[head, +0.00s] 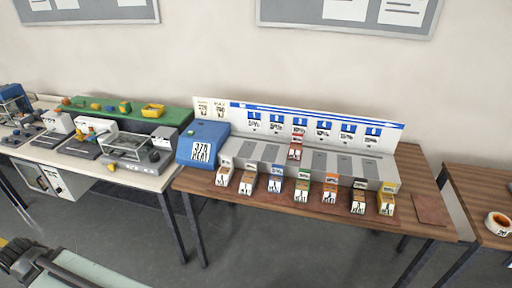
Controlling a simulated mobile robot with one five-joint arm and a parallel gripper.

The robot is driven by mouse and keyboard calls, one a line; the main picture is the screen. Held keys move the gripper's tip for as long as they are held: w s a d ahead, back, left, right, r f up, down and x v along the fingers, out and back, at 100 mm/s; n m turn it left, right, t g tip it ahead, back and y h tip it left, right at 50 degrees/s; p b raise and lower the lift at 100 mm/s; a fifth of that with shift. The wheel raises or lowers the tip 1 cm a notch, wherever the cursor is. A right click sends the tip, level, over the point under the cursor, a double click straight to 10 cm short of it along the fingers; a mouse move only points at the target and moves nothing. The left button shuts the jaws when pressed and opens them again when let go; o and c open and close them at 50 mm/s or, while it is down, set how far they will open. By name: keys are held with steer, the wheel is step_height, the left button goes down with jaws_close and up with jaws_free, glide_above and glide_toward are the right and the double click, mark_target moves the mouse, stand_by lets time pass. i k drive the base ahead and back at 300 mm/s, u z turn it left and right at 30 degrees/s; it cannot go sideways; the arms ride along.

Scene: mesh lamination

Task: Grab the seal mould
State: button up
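I cannot tell for certain which thing is the seal mould. A row of several small labelled blocks with differently coloured tops stands along the front of the brown wooden table (330,220). Among them are a white-topped block (223,177), a blue one (274,184), a green one (302,189) and a yellow one (386,204). A red-topped block (295,148) sits further back, on the grey slotted rack (345,166). The labels are too small to read. No gripper fingers show in the head view.
A blue machine (203,144) with a label stands at the rack's left end, before a white numbered backboard (390,133). A cluttered bench (150,180) is at left. Another wooden table (475,205) at right holds an orange-and-white roll (499,223). Grey floor lies in front.

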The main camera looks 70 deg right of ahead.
mark_target(295, 148)
steer(key=u, duration=0.65)
steer(key=i, duration=1.9)
steer(key=z, duration=3.5)
steer(key=i, duration=1.05)
steer(key=u, duration=0.05)
